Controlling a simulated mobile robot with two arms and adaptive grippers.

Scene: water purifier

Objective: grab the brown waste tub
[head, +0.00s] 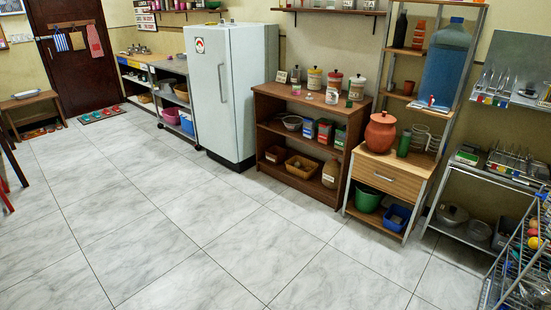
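A small dark brown tub (274,154) sits on the bottom shelf of the brown shelf unit, at its left end. It is small and in shade here, so I cannot tell for sure that it is the waste tub. An orange-brown clay pot (381,133) with a lid stands on the wooden cabinet to the right. Neither of my grippers shows in the head view.
The brown shelf unit (263,110) stands between the white fridge (221,90) and the wooden cabinet (383,177). A yellow basket (302,167) and a jar (330,174) share its bottom shelf. A green bucket (368,198) and blue bin (396,216) sit under the cabinet. The tiled floor (190,220) is clear.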

